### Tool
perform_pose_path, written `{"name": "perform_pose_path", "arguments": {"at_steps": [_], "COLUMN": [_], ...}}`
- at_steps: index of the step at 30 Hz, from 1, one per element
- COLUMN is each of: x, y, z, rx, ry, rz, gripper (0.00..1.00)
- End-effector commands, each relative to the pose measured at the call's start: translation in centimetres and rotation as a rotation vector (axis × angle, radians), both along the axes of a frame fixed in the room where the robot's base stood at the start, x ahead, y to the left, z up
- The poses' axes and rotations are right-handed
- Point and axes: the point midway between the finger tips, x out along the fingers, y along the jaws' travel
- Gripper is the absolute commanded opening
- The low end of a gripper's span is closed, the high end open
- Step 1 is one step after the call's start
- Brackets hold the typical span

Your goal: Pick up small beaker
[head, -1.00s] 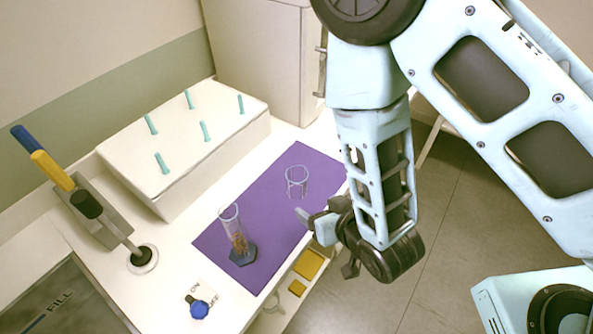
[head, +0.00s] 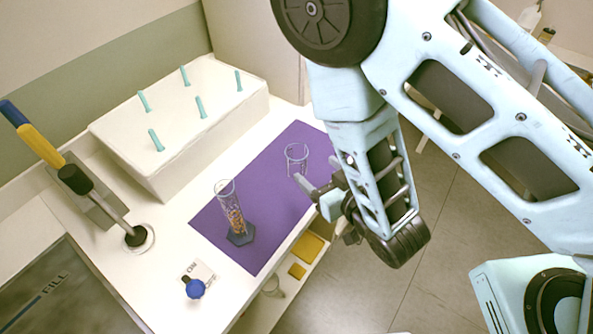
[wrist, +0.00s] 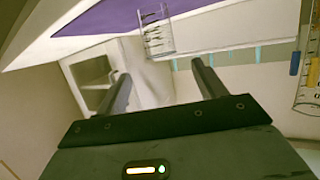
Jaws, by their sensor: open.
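The small beaker (head: 297,158) is clear glass and stands upright on the purple mat (head: 262,183), toward its far right part. My gripper (head: 312,186) is just right of and in front of the beaker, near the mat's right edge. In the wrist view the beaker (wrist: 155,34) shows beyond the fingertips, between their lines. There my gripper (wrist: 160,80) is open, with nothing between its fingers.
A tall graduated cylinder (head: 233,215) with orange-brown contents stands on the mat to the left; it also shows at the wrist view's right edge (wrist: 308,75). A white box with teal pegs (head: 178,125) stands behind. A blue knob (head: 195,288) is at the front.

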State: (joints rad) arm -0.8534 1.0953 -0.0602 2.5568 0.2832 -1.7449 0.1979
Motion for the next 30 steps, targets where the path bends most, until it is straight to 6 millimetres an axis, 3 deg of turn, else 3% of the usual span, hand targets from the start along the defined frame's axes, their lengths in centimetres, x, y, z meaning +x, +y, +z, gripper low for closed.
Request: {"name": "perform_pose_path", "arguments": {"at_steps": [6,18,30], "x": [1.7,3.4,6.5], "y": [1.0,1.9,3.7], "z": [-1.1,-1.6,-2.1], "rx": [0.002,0.002,-0.001], "ry": [-0.004,-0.003,0.0], "rz": [0.0,0.0,0.0], "gripper": [0.7,0.7,0.7]}}
